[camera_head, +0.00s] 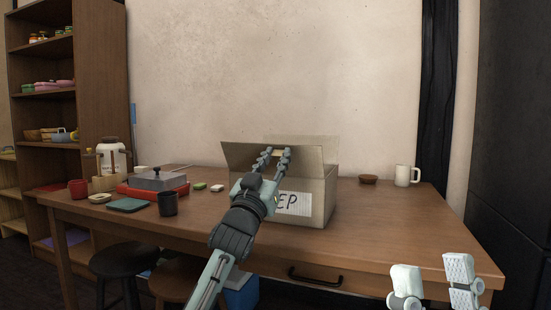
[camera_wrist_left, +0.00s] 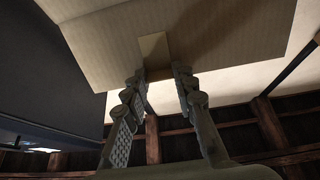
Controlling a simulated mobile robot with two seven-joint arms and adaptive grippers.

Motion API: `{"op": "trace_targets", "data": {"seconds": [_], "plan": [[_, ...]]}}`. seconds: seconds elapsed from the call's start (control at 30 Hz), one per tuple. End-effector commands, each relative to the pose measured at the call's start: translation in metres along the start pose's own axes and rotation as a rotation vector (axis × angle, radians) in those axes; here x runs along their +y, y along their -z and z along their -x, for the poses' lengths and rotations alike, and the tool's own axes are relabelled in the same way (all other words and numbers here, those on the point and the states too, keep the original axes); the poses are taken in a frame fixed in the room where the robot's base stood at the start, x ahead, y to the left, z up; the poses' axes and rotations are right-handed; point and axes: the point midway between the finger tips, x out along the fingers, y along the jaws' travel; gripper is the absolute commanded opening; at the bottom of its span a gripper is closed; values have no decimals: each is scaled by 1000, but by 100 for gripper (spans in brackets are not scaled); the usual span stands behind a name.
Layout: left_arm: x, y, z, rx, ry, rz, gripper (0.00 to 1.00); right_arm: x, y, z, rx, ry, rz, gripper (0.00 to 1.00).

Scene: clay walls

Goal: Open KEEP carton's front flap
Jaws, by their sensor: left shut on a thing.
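The KEEP carton (camera_head: 317,207) stands on the wooden table, with the letters "EP" showing on its white front label (camera_head: 294,203) and the rest hidden behind my left arm. A broad cardboard flap (camera_head: 238,156) stands raised at its top. My left gripper (camera_head: 274,154) is at this flap, shut on a small tan tab on it. In the left wrist view the tab (camera_wrist_left: 154,50) lies between the fingertips, against the broad cardboard panel (camera_wrist_left: 220,35). My right gripper (camera_head: 433,278) is at the lower right, fingers apart and empty, away from the carton.
A white mug (camera_head: 406,176) and a brown bowl (camera_head: 368,179) stand right of the carton. To its left are a dark cup (camera_head: 167,203), a red cup (camera_head: 77,188), a red-and-grey box (camera_head: 157,181) and a green square (camera_head: 127,205). The front right tabletop is clear.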

Motion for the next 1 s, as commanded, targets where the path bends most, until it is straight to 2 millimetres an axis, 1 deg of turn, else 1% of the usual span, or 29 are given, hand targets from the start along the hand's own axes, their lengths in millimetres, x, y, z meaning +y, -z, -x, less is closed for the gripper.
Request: {"op": "trace_targets", "data": {"seconds": [0.03, 0.3, 0.33, 0.47, 0.5, 0.8, 0.87, 0.97, 1.0], "plan": [[0, -12, 2, -23, 2, 2, 0, 0, 0, 1, -1, 0, 0, 40], [0, -12, 2, -23, 2, 2, 0, 0, 0, 1, -1, 0, 0, 40], [0, -12, 2, -23, 2, 2, 30, 0, 0, 1, -1, 0, 0, 40], [0, -9, 2, -18, 2, 2, 46, 0, 0, 0, -1, 0, 0, 40], [0, -8, 2, -16, 2, 2, 48, 0, 0, 0, -2, 0, 0, 40], [0, -5, 3, -9, 2, 1, 48, 0, 1, 0, 0, 5, 1, 40], [0, -5, 7, -9, 2, 1, 48, 0, 1, 0, 0, 4, 1, 40], [0, -5, 21, -9, 2, 1, 48, 0, 0, 0, 0, 3, 1, 40], [0, -5, 29, -8, 1, 0, 48, 0, 0, 0, -1, 3, 1, 40]]}}
